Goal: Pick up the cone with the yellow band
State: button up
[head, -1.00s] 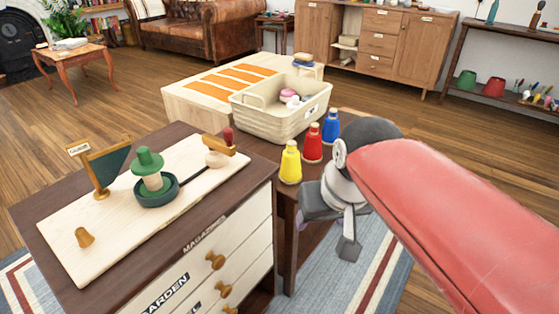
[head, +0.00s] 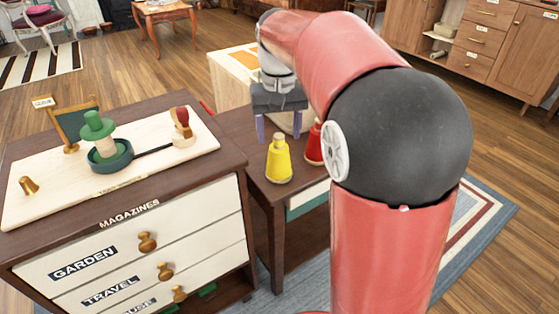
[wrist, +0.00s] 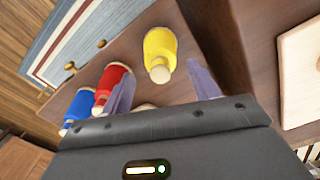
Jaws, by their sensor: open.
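The yellow cone (head: 279,165), broad-based with a pale narrow top, stands upright on the low brown table (head: 262,200). It also shows in the wrist view (wrist: 159,48), ahead of and between the finger directions. The red cone (head: 314,145) stands just right of it, partly behind my arm; it shows in the wrist view too (wrist: 111,85). The blue cone (wrist: 79,106) shows only in the wrist view. My gripper (head: 279,127) is open and empty, its fingers pointing down behind and above the yellow cone. In the wrist view its fingers (wrist: 160,82) are spread apart.
A dark-topped drawer cabinet (head: 130,222) stands left of the low table. Its pale board (head: 60,192) carries a green-topped item in a round dish (head: 108,155), a stamp-like piece (head: 182,128) and a small brass piece (head: 28,185). The basket is mostly hidden behind my gripper.

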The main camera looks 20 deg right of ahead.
aim_at(279, 149)
notch_tip(279, 149, down, 6)
jog(key=shift+w+b, duration=0.1)
jog(key=shift+b, duration=0.2)
jog(key=c, duration=1.1)
jog(key=shift+r, duration=0.2)
